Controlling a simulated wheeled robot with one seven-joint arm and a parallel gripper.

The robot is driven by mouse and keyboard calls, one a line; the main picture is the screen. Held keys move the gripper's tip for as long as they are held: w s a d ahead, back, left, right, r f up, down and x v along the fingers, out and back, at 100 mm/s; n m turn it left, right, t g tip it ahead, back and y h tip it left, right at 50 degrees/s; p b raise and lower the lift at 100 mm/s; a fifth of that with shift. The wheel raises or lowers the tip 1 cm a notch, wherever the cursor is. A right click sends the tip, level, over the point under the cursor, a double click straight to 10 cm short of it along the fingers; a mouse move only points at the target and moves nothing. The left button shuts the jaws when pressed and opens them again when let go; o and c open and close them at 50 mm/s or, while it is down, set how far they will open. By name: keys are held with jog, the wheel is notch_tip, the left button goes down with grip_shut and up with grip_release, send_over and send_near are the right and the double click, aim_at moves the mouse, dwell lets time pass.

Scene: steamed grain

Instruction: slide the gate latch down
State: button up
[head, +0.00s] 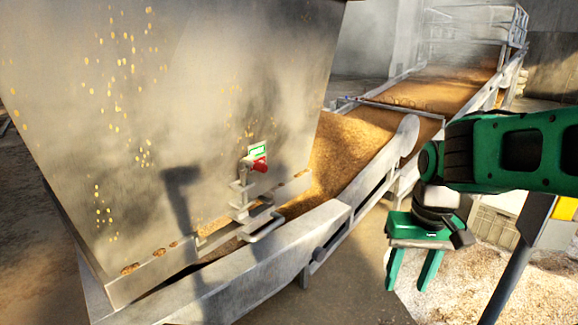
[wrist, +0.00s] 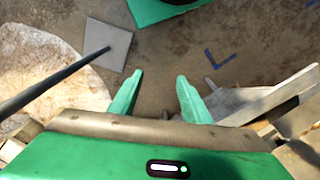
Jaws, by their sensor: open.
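The gate latch (head: 239,199) is a small grey metal fitting on the lower front of the big steel hopper (head: 190,110). A red part (head: 259,165) and a green-and-white label (head: 258,151) sit just above it. A bent metal handle (head: 264,229) sticks out below it. My gripper (head: 411,284) hangs to the right of the latch, well apart from it, with its green fingers pointing down. In the wrist view my gripper (wrist: 158,92) has its fingers spread with nothing between them. The latch is not seen in the wrist view.
A conveyor (head: 430,92) carrying brown grain runs from the hopper to the back right. Its metal side rail (head: 375,170) lies between my gripper and the hopper. Pale grain (head: 480,275) is heaped on the floor at right, near a crate (head: 490,226).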

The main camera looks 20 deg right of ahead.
jog(key=w+n+t, duration=0.2)
jog(key=w+n, duration=0.1)
jog(key=w, duration=0.6)
jog(key=n+t+y, duration=0.7)
jog(key=t, duration=0.2)
send_near(265, 168)
jog(key=x, duration=1.1)
jog(key=shift+w, duration=0.1)
jog(key=shift+d, duration=0.1)
grip_shut()
